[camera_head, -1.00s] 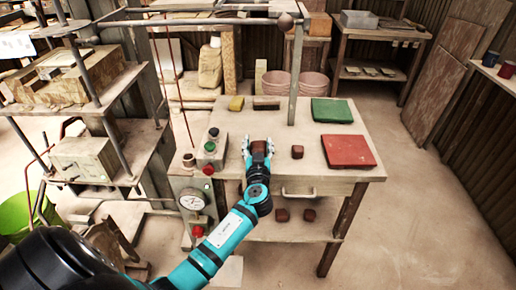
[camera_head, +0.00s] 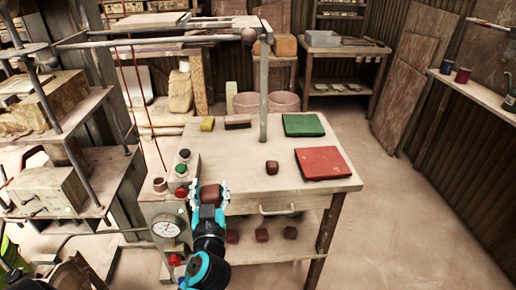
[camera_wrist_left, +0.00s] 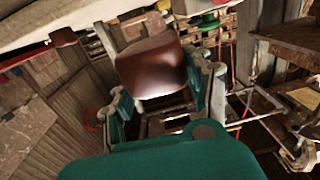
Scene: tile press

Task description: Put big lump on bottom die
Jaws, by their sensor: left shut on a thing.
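My left gripper (camera_head: 209,192) is shut on the big brown lump (camera_head: 210,196) and holds it up by the front left of the table. In the left wrist view the lump (camera_wrist_left: 152,68) sits between the two fingers. A smaller brown lump (camera_head: 272,167) lies on the table to the right. The press (camera_head: 68,150) stands at the left, with a pale block (camera_head: 50,191) low in its frame and a stained block (camera_head: 48,104) higher up. I cannot tell for sure which part is the bottom die. My right gripper is not in view.
The table (camera_head: 235,155) carries a control box (camera_head: 183,170), a green slab (camera_head: 303,124) and a red slab (camera_head: 322,163). A pressure gauge (camera_head: 166,229) is close to my left gripper. Press rods rise at the left.

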